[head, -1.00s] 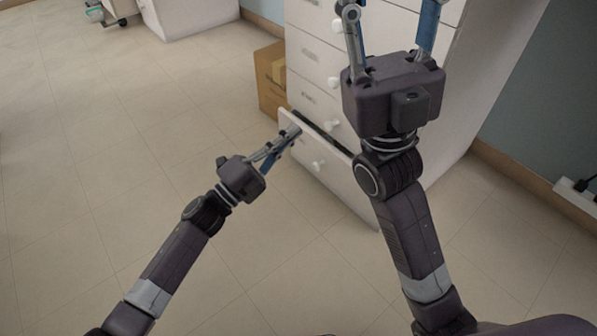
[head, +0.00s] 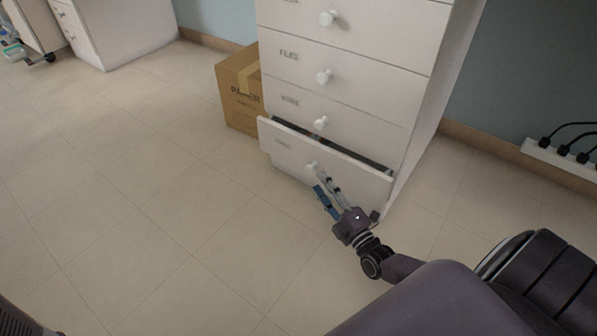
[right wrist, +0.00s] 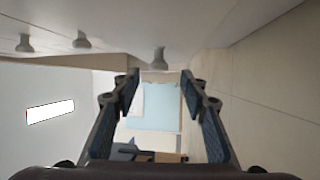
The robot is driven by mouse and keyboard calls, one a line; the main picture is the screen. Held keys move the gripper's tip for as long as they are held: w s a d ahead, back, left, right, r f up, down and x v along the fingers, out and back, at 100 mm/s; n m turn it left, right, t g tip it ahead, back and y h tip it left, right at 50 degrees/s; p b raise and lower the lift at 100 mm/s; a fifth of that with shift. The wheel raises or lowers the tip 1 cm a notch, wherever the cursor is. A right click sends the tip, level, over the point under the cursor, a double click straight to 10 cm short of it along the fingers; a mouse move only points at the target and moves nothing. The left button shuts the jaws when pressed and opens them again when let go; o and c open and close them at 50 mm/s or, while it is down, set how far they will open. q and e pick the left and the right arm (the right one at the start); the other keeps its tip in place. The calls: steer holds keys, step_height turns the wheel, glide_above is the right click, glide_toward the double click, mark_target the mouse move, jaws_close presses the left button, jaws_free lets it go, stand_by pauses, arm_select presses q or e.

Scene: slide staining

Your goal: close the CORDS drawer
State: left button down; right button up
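The bottom drawer (head: 345,172) of the white cabinet stands partly open, with a dark gap behind its top edge. I take it as the CORDS drawer, but its label is too small to read. Its round white knob (head: 311,167) is on the front. My right gripper (head: 321,183) is at the drawer front, with its fingertips close to the knob; I cannot tell whether they touch. In the right wrist view, the two fingers of my right gripper (right wrist: 160,82) are spread apart with nothing held between them, and a knob (right wrist: 159,60) shows just beyond. My left gripper is out of view.
The upper drawers (head: 335,75) look shut. A cardboard box (head: 240,95) stands against the cabinet's left side. A power strip (head: 560,158) with cables is on the right wall. Open tiled floor (head: 150,220) lies in front and to the left.

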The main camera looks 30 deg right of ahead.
mark_target(312, 173)
steer(key=w+b, duration=0.1)
steer(key=w, duration=0.1)
steer(key=w+b, duration=0.1)
steer(key=w, duration=0.1)
steer(key=w+b, duration=0.1)
steer(key=w, duration=0.1)
steer(key=shift+w+r, duration=0.15)
steer(key=shift+r, duration=0.2)
steer(key=shift+w+r+b, duration=0.2)
steer(key=shift+w+b, duration=0.15)
steer(key=shift+w, duration=0.05)
jaws_close()
